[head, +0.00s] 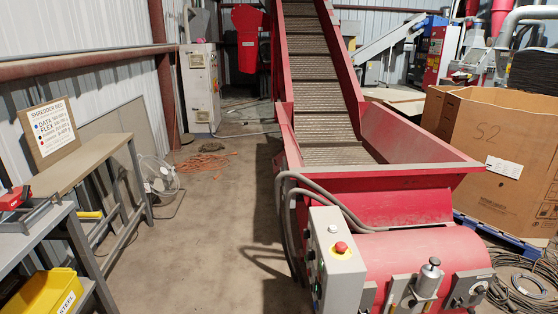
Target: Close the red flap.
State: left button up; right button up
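A red hinged-looking panel (247,38) stands at the back, left of the conveyor top; I cannot tell whether it is the flap or whether it is open. A large red conveyor hopper (385,205) with a ribbed belt (325,85) fills the middle and rises away from me. Its rounded red front housing (425,253) is close to me. A grey control box (335,262) with a red button (341,247) is mounted at its front left. No other part clearly reads as a flap. Neither of my grippers is in view.
A workbench (85,165) with a sign board (48,128), a yellow bin (52,292) and a fan (158,178) are at left. A cardboard box (495,150) on a blue pallet (500,238) and coiled cables (520,285) are at right. Floor left of the hopper is mostly clear.

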aim_at(277, 162)
jog(key=i+j+u, duration=0.15)
jog(key=i+u, duration=0.3)
jog(key=i, duration=3.35)
jog(key=i+j, duration=0.1)
jog(key=i, duration=0.4)
jog(key=i+z, duration=0.1)
jog(key=i, duration=0.35)
jog(key=i+j, duration=0.2)
jog(key=i, duration=0.3)
jog(key=i+l+z, duration=0.1)
jog(key=i+z, duration=0.15)
jog(key=i, duration=0.35)
jog(key=i+z, duration=0.25)
jog(key=i, duration=0.35)
